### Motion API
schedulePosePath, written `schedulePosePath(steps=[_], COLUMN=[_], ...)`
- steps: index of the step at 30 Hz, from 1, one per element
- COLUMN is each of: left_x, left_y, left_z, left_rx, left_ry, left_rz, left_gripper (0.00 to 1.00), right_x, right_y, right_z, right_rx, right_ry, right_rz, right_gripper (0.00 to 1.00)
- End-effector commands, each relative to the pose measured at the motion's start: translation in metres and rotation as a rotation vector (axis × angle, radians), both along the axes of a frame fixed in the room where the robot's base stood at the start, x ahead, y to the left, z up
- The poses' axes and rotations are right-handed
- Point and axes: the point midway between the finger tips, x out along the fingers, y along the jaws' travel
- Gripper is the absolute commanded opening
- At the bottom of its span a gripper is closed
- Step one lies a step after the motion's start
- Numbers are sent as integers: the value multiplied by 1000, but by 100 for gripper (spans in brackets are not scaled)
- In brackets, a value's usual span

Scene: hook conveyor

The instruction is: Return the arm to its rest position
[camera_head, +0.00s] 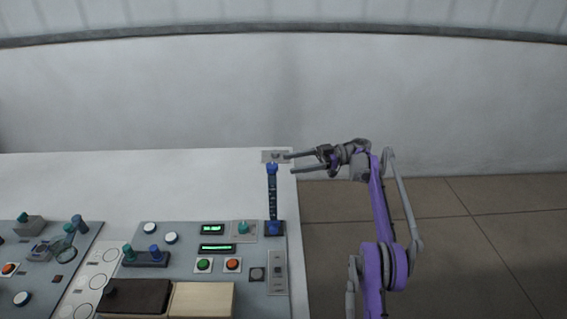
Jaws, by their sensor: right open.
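My right arm (374,225), purple and grey, rises at the right of the head view, beside the table's right edge. Its gripper (290,163) points left and is open, with nothing between its two fingers. The fingertips are close to the top of an upright blue lever (272,198) on the control panel. I cannot tell whether they touch it. My left gripper is not in view.
The grey control panel (190,262) carries green and red buttons, lit green displays and knobs. A dark and tan block (203,299) sits at its front. Another panel (40,262) lies at the left. Bare tiled floor (480,235) is at the right, a plain wall behind.

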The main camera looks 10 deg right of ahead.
Motion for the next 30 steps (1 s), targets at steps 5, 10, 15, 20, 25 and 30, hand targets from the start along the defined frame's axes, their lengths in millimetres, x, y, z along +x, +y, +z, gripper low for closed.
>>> schedulePosePath(steps=[5, 10, 15, 20, 25, 30], left_x=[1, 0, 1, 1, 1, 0], left_y=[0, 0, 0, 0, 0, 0], left_z=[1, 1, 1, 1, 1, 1], left_rx=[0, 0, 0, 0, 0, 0], left_ry=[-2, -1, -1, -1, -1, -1], left_rz=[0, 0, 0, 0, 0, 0], left_gripper=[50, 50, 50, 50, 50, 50], right_x=[0, 0, 12, 48, 77, 77], right_y=[-4, -4, 5, 25, 33, 20], right_z=[-1, -2, 19, 90, 175, 231], right_rx=[0, 0, 31, 127, 222, 250], right_ry=[1, 1, -45, -187, -320, -360], right_rz=[0, 0, -61, -296, -644, -996], right_gripper=[78, 78, 78, 78, 78, 78])
